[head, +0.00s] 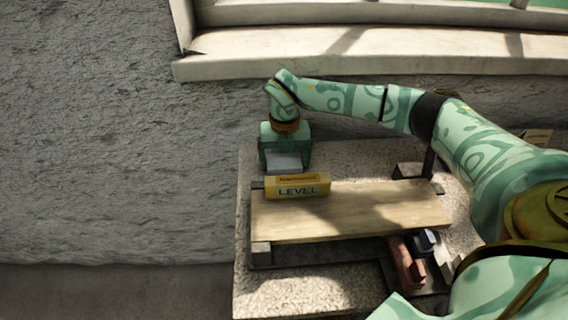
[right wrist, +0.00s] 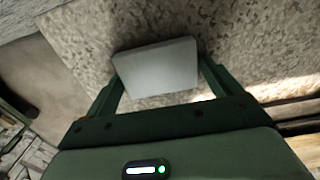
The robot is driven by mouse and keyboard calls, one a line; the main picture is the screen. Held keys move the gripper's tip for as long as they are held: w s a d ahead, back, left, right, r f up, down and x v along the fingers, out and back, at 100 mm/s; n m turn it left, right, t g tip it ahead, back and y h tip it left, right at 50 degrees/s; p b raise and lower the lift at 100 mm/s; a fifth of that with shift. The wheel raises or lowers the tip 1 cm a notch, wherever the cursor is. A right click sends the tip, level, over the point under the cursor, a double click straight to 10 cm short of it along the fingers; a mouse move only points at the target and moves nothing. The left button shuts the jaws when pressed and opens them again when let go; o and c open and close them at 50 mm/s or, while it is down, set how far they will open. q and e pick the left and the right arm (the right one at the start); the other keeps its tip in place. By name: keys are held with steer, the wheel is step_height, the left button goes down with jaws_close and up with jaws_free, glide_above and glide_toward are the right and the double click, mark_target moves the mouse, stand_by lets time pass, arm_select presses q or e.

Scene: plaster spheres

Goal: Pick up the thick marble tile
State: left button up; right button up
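The thick marble tile (right wrist: 155,68) is a pale grey slab between the two fingers of my right gripper (right wrist: 160,72) in the right wrist view. The fingers are spread wide, one on each side of it, with a thin gap by the right finger. In the head view my right gripper (head: 285,149) points down at the back left of the stone worktop, with the tile (head: 285,163) showing below its palm. Whether the tile still rests on the stone is hard to tell. My left gripper is not in view.
A yellow level box (head: 297,187) stands just in front of the tile on a wooden board (head: 365,212). The speckled stone worktop (head: 285,291) is bare at front left. Red and dark blue items (head: 405,262) lie front right. A rough wall and window ledge (head: 350,52) are behind.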

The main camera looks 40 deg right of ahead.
steer(key=c, duration=0.7)
